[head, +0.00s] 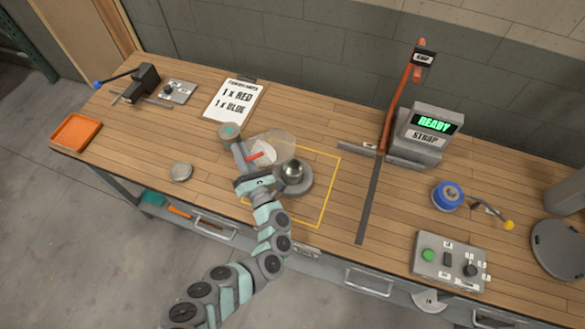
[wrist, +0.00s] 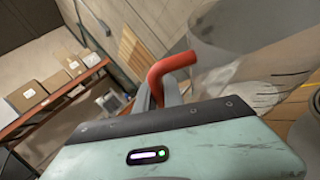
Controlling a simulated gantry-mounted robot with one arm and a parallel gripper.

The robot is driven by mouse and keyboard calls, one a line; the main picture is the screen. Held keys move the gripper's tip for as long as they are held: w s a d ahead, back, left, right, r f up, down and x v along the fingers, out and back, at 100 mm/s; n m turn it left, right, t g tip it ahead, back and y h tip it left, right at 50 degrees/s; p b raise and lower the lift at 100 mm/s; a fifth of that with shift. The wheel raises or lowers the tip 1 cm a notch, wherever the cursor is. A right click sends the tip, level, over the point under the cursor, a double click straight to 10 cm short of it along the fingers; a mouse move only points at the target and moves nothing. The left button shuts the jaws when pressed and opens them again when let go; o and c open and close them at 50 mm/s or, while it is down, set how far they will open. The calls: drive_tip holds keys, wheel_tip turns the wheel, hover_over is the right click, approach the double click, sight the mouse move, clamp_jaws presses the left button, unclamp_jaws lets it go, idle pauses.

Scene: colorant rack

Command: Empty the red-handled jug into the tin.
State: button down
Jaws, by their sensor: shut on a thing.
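The jug (head: 282,141) is clear, with a red handle (head: 258,156). My gripper (head: 246,167) is shut on this handle and holds the jug beside and just behind the tin (head: 293,171). The jug looks tilted; I cannot tell how far, or whether liquid is in it. In the wrist view the red handle (wrist: 172,68) stands between the fingers, and the clear jug body (wrist: 225,40) is to its right. The tin is silver and round and sits on a grey round base inside a yellow outline. Its inside is hard to see.
A paper sheet (head: 232,100) lies behind. A strapping machine (head: 424,130) reading READY, with an orange arm and long dark bar, stands to the right. A button box (head: 450,262) is at the front right.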

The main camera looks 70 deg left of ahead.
sight(250, 158)
drive_tip(key=shift+w+d+r+m+y+b, duration=0.1)
drive_tip(key=shift+r+m+y+b, duration=0.1)
drive_tip(key=shift+r+y+b, duration=0.25)
drive_tip(key=shift+w+d+r+m+y+b, duration=0.1)
drive_tip(key=shift+r+m+y+b, duration=0.15)
drive_tip(key=shift+r+b, duration=0.3)
drive_tip(key=shift+w+d+r+g+y+b, duration=0.15)
drive_tip(key=shift+g+y+b, duration=0.4)
drive_tip(key=shift+b, duration=0.35)
drive_tip(key=shift+w+d+r+n+g+y+b, duration=0.1)
drive_tip(key=shift+w+n+g+y+b, duration=0.15)
drive_tip(key=shift+n+b, duration=0.15)
drive_tip(key=shift+s+d, duration=0.1)
drive_tip(key=shift+s, duration=0.05)
drive_tip(key=shift+d+r+m+y+b, duration=0.15)
drive_tip(key=shift+m+y+b, duration=0.15)
drive_tip(key=shift+b, duration=0.25)
drive_tip(key=shift+w+d+r+m+t+y+b, duration=0.45)
drive_tip(key=shift+r+m+t+y+b, duration=0.2)
drive_tip(key=shift+b, duration=0.2)
drive_tip(key=shift+w+d+m+t+y+b, duration=0.25)
drive_tip(key=shift+d+m+t+y+b, duration=0.1)
drive_tip(key=shift+m+t, duration=0.25)
drive_tip(key=shift+w+d+m+t+y+b, duration=0.25)
drive_tip(key=shift+d+m+t+y+b, duration=0.15)
drive_tip(key=shift+m, duration=0.3)
idle(2.9)
